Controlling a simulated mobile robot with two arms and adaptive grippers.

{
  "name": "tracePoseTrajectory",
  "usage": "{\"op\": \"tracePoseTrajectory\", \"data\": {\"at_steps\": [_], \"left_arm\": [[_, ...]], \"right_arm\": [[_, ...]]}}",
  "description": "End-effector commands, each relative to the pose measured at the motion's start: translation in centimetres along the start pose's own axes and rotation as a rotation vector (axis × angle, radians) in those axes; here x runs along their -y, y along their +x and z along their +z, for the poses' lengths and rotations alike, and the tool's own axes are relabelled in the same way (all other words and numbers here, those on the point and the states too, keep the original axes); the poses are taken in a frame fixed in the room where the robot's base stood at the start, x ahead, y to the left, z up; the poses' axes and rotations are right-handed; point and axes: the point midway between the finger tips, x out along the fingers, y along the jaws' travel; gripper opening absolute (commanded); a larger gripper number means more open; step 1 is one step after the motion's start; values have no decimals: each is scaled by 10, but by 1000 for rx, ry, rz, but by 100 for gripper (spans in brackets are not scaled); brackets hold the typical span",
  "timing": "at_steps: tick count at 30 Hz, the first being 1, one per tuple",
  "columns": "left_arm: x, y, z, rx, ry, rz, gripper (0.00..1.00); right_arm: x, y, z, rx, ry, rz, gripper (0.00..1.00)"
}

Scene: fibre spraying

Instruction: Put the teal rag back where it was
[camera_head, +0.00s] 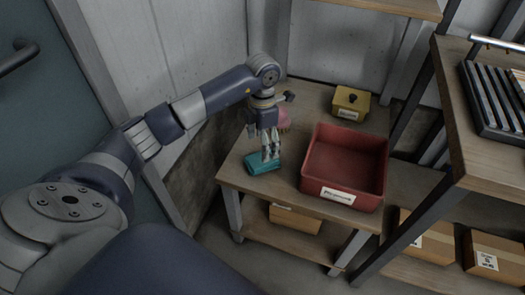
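The teal rag (259,166) lies on the front left part of a wooden table (234,174), left of a red bin. My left gripper (270,157) points straight down over the rag, with its fingertips at or just above the rag's upper surface. The fingers are fairly close together. I cannot tell whether they pinch the cloth or only stand over it. The fingers hide part of the rag. My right gripper is not in view.
An open, empty red bin (343,190) with a label stands right of the rag. A yellow container (350,104) is behind it. A pink thing (284,118) is partly hidden behind my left gripper. Cardboard boxes (296,218) sit on lower shelves. A shelf with a dark rack (490,105) is at right.

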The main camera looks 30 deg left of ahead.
Motion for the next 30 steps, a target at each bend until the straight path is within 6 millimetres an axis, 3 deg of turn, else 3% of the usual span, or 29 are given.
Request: {"op": "tracePoseTrajectory", "data": {"at_steps": [3, 9, 30], "left_arm": [[-1, -26, 0, 1, -1, 3, 73], [0, -47, 0, 0, 0, 0, 73], [0, -50, 0, -1, -1, 0, 73]], "right_arm": [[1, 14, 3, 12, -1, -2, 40], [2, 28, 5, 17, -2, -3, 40], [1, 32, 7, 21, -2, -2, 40]]}}
